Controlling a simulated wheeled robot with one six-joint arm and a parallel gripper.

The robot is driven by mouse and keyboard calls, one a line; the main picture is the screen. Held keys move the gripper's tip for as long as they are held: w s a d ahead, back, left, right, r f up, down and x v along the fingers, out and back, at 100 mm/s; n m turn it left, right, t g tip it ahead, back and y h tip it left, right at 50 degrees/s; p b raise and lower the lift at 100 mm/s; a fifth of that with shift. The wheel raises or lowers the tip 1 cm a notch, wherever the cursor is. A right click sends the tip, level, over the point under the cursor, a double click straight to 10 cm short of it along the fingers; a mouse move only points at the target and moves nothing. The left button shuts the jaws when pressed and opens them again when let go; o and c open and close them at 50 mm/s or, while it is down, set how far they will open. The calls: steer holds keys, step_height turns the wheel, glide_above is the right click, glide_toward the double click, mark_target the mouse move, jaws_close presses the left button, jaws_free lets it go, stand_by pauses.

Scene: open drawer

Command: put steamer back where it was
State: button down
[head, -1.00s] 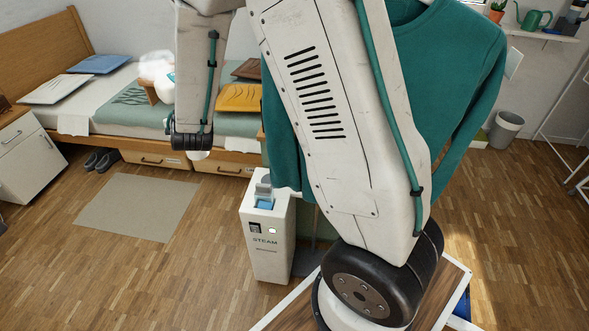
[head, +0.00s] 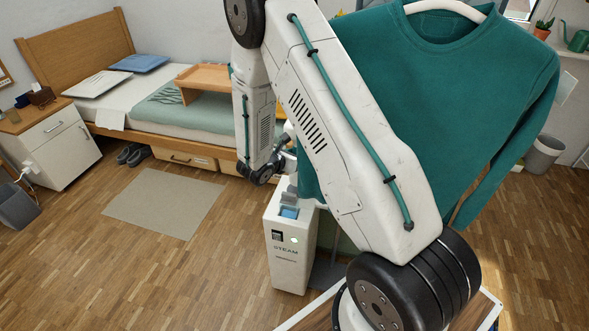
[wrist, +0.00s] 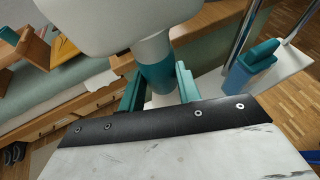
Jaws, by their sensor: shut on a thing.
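In the wrist view, the steamer (wrist: 158,62) has a white head and neck with a teal band. The teal fingers of my gripper (wrist: 158,88) are shut on it, one on each side of the handle. The steamer's white head (wrist: 120,18) fills the upper part of that view. In the head view, the white steamer base marked STEAM (head: 288,248) stands upright on the floor, with a blue part (head: 289,212) on top. My gripper (head: 284,150) is above the base there, and my arm hides most of the held steamer.
A teal sweater (head: 440,90) hangs right of the base, partly behind my arm. A bed (head: 150,100) with a wooden tray (head: 203,77) is at the back left, and a white nightstand (head: 55,150) is at the far left.

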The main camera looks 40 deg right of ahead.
mark_target(295, 175)
steer(key=shift+f, duration=2.35)
steer(key=c, duration=1)
jaws_free()
steer(key=shift+a+r, duration=0.25)
steer(key=v, duration=1.1)
steer(key=shift+s+a, duration=0.15)
steer(key=shift+a, duration=0.1)
